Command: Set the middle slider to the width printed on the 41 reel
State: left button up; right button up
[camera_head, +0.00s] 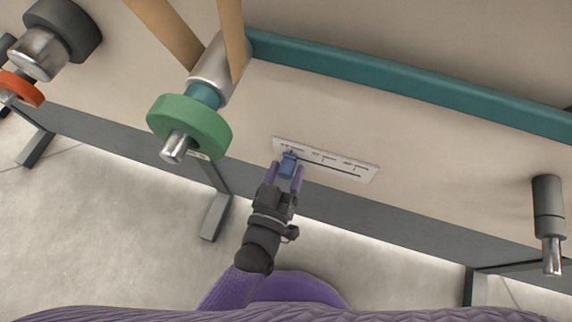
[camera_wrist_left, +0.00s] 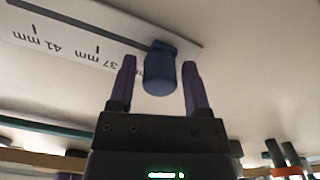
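The slider's blue knob (camera_head: 288,164) sits near the left end of the slot in a white scale plate (camera_head: 345,170) on the beige panel. The left wrist view shows the knob (camera_wrist_left: 159,72) between my left gripper's fingers (camera_wrist_left: 158,88), with a small gap on each side. My left gripper (camera_head: 287,174) is open around the knob. The plate in the left wrist view (camera_wrist_left: 75,45) reads 37 mm and 41 mm, upside down; the knob is past the 37 mm mark, away from 41 mm. My right gripper is out of view. No reel number is readable.
A green ring (camera_head: 190,124) is on a spindle left of the plate, with tan strips above it. An orange ring (camera_head: 21,88) is at far left. A grey handle-like post (camera_head: 549,215) stands at right. A teal rail (camera_head: 400,82) runs behind. The panel around the plate is clear.

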pick_arm(q)
grip_shut()
dwell(1.2)
